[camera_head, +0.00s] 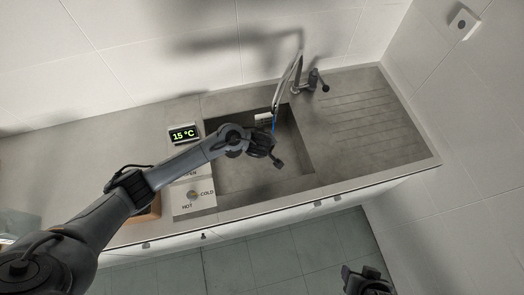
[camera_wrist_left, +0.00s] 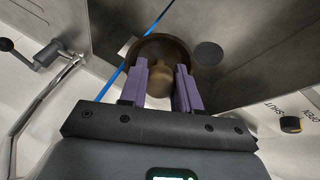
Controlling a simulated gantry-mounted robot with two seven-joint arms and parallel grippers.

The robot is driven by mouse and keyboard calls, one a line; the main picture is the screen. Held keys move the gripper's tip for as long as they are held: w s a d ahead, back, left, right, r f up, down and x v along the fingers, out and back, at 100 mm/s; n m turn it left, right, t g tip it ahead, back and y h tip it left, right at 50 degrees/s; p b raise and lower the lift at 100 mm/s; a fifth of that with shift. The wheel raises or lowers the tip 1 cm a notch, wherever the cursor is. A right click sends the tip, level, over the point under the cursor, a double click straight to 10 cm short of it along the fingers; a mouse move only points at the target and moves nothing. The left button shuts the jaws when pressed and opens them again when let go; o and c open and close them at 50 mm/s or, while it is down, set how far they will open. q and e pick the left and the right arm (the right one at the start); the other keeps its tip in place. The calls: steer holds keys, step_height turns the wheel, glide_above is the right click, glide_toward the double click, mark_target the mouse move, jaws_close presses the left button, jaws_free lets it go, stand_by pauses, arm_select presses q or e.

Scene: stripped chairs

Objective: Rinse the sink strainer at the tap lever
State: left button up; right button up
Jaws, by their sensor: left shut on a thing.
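My left gripper (camera_head: 268,148) is over the sink (camera_head: 302,140). In the left wrist view its purple fingers (camera_wrist_left: 162,88) are shut on the knob of the round brown sink strainer (camera_wrist_left: 178,48). The strainer is hidden behind the gripper in the head view. A thin blue water stream (camera_head: 274,124) comes down from the tap spout beside the gripper. In the left wrist view the stream (camera_wrist_left: 112,82) crosses by the strainer's left edge; I cannot tell if it touches. The tap lever (camera_head: 322,86) is right of the spout. My right gripper (camera_head: 366,280) is low right, away from the sink.
A display (camera_head: 184,134) reading 15 °C stands left of the sink. Below it is a panel with a HOT/COLD dial (camera_head: 193,194). A brown object (camera_head: 148,210) is partly hidden behind my left arm. The grooved drainboard (camera_head: 365,120) on the right is clear.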

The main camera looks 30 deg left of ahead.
arm_select(q)
steer(key=shift+w+a+f+b, duration=0.1)
steer(key=shift+w+f+b, duration=0.2)
steer(key=shift+w, duration=0.25)
steer(key=shift+w+a+f+b, duration=0.1)
steer(key=shift+w+a+b, duration=0.15)
steer(key=shift+w, duration=0.7)
steer(key=shift+w+a+f+b, duration=0.1)
steer(key=shift+w+a+b, duration=0.15)
steer(key=shift+w, duration=0.65)
steer(key=shift+w+d, duration=0.1)
steer(key=shift+d, duration=0.1)
steer(key=shift+w+d, duration=0.1)
steer(key=shift+d, duration=0.3)
steer(key=shift+a+p, duration=0.25)
steer(key=shift+p, duration=0.15)
steer(key=shift+a+p, duration=0.3)
steer(key=shift+a, duration=0.1)
steer(key=shift+d, duration=0.25)
steer(key=shift+d, duration=0.3)
